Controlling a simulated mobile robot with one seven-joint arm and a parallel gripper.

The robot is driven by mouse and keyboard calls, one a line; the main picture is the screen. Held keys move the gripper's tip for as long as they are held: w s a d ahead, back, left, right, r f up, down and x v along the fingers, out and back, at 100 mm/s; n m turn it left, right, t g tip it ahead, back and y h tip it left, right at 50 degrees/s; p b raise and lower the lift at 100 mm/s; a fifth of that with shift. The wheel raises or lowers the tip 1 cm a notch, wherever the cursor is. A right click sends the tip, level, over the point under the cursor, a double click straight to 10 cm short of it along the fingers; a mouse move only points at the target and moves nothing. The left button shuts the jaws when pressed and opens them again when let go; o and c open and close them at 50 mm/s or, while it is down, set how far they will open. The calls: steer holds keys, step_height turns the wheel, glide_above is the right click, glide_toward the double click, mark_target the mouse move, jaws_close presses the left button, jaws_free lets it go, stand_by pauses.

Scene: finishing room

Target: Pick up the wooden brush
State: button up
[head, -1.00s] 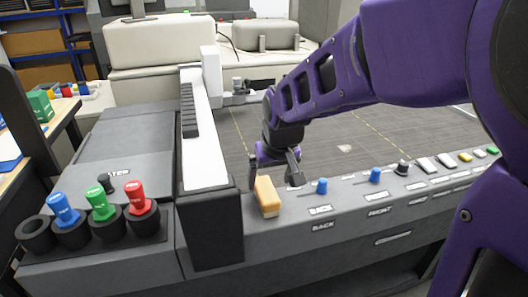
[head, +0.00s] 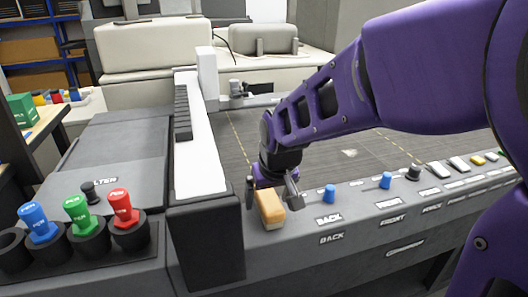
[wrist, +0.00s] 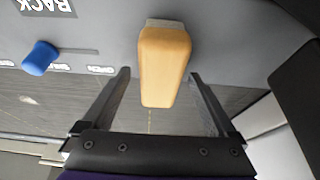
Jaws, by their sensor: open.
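The wooden brush (head: 269,208) is a tan block with a pale strip along its lower edge. Nothing is held.
Blue knobs (head: 330,194) and a black knob (head: 414,172) stand on the panel right of the brush. The white rail (head: 200,150) rises close on its left. Blue, green and red-handled tools (head: 76,209) stand in black cups at the left.

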steer(key=shift+f, duration=0.25)
stand_by(0.3)
